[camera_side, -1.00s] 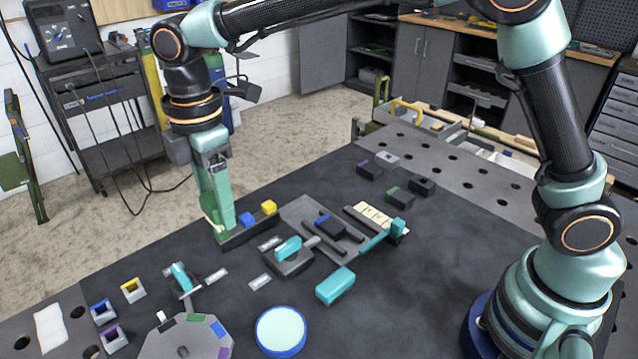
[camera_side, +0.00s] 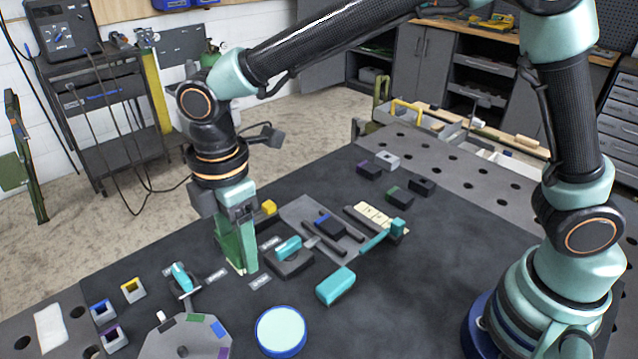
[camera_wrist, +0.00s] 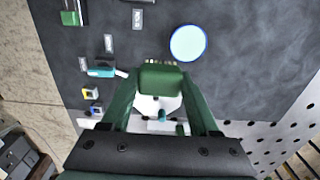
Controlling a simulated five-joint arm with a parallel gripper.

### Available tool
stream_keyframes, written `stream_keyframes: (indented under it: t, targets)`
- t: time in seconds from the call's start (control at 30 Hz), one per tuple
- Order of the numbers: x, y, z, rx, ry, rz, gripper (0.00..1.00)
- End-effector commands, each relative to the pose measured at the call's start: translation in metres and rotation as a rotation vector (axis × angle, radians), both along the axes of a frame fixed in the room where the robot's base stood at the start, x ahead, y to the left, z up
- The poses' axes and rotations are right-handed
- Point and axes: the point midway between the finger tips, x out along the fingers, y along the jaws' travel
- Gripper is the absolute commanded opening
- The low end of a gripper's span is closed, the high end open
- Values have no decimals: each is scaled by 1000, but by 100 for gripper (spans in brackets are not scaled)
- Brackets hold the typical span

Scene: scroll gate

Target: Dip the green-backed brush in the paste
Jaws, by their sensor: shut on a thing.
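My gripper (camera_side: 240,258) is shut on the green-backed brush (camera_wrist: 160,79). In the wrist view the green back sits between my fingertips, with pale bristles along its far edge. In the side view the brush blends with my green fingers, so its outline is hard to tell. The paste is likely the pale fill of the blue-rimmed round dish (camera_side: 281,331) at the front middle of the table. The dish also shows in the wrist view (camera_wrist: 188,43), beyond and to the right of the brush. The gripper is apart from the dish, to its upper left in the side view.
A yellow block (camera_side: 269,207) stands behind my gripper. A turquoise-handled tool (camera_side: 289,247) and a turquoise block (camera_side: 335,286) lie right of it. A grey many-sided plate (camera_side: 186,340) with coloured marks lies left of the dish. Small coloured holders (camera_side: 133,290) stand at left.

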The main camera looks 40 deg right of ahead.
Motion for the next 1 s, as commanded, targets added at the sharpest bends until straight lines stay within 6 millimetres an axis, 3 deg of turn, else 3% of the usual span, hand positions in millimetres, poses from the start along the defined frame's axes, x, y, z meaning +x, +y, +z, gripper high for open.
stream_keyframes:
  t: [0.1, 0.33, 0.57, 1.0]
  targets:
    - [-25, -3, -22, -2, 2, 3, 17]
    - [-55, -11, -47, 0, 0, 1, 17]
    - [-62, -13, -58, 0, 0, 0, 17]
    - [-62, -13, -99, -1, 2, 0, 17]
